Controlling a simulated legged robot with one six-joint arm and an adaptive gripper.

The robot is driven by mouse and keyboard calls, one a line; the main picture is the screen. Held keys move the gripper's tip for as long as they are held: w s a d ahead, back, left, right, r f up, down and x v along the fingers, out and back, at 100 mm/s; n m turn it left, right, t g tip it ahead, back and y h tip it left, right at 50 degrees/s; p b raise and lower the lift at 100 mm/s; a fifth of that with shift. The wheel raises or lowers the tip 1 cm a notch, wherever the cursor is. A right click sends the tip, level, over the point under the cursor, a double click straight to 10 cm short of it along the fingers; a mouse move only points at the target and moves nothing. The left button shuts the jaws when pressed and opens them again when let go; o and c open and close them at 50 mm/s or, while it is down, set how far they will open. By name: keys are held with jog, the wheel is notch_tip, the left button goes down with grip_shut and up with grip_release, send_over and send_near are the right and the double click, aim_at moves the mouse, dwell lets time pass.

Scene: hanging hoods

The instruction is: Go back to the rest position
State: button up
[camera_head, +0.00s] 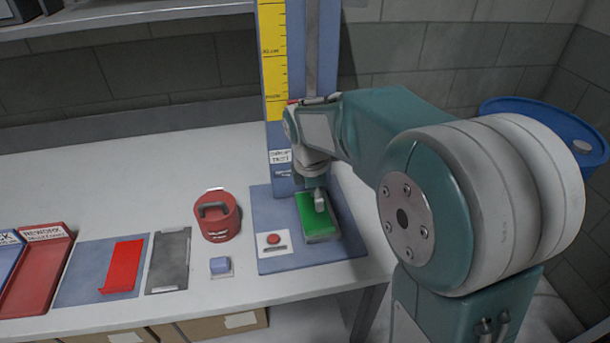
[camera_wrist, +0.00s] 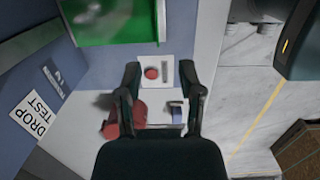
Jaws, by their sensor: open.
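My gripper (camera_head: 317,190) is at the drop-test stand, near the top of a green-topped box (camera_head: 315,225) on the stand's blue base (camera_head: 272,205). My arm partly hides the gripper in the head view. In the wrist view, the two fingers (camera_wrist: 160,76) are apart with nothing held between them. The green box (camera_wrist: 112,22) shows at the top of that view, outside the fingers. Whether the gripper touches the box cannot be told.
A red button (camera_head: 273,239) sits on the base's front left. A blue barrel (camera_head: 545,115) stands behind my arm. The table's back left is clear.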

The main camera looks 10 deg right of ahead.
jog(key=s+d+r+m+t, duration=0.1)
jog(key=s+r+m, duration=0.3)
jog(key=s+m, duration=0.5)
jog(key=s+d+r+m+t+y, duration=0.1)
jog(key=s+r+m+t, duration=0.2)
jog(key=s+m, duration=0.6)
jog(key=s+t, duration=0.1)
jog(key=s, duration=0.2)
jog(key=shift+r, duration=0.4)
